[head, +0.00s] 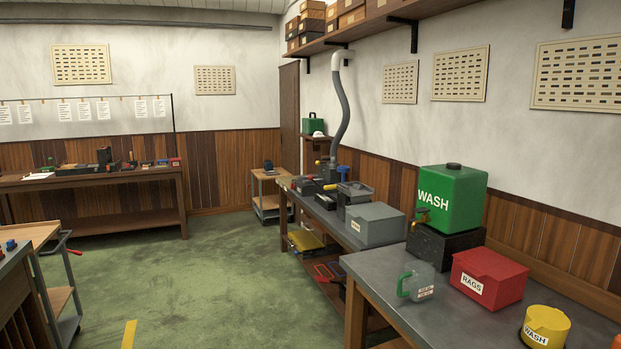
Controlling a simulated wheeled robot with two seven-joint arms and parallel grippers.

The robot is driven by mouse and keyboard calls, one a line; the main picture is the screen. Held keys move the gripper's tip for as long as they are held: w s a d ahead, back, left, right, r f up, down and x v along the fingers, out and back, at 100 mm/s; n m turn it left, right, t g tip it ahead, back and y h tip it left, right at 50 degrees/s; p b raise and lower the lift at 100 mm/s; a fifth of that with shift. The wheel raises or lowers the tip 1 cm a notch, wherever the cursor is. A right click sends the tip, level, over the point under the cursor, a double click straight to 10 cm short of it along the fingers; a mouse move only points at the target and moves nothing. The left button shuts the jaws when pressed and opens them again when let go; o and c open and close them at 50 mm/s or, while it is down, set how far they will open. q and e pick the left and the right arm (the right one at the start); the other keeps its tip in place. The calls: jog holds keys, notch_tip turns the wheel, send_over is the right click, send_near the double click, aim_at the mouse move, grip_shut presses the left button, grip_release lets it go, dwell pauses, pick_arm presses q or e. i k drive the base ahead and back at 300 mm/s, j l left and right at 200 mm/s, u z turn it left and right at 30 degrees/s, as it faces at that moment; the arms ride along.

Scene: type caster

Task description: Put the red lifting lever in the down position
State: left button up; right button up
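I cannot pick out the red lifting lever for sure. A dark machine (326,176) with a grey exhaust hose above it stands on the far part of the right-hand bench, and small red and yellow parts show around it. Neither of my grippers is in view.
A cart (60,300) stands at left. Green floor (210,285) between is open.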

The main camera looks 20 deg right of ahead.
aim_at(309, 177)
jog(key=i+u, duration=0.3)
jog(key=i, duration=1.4)
jog(key=i+j, duration=0.1)
jog(key=i, duration=1.75)
jog(key=i+z, duration=0.4)
jog(key=i+j+z, duration=1.1)
jog(key=i, duration=0.1)
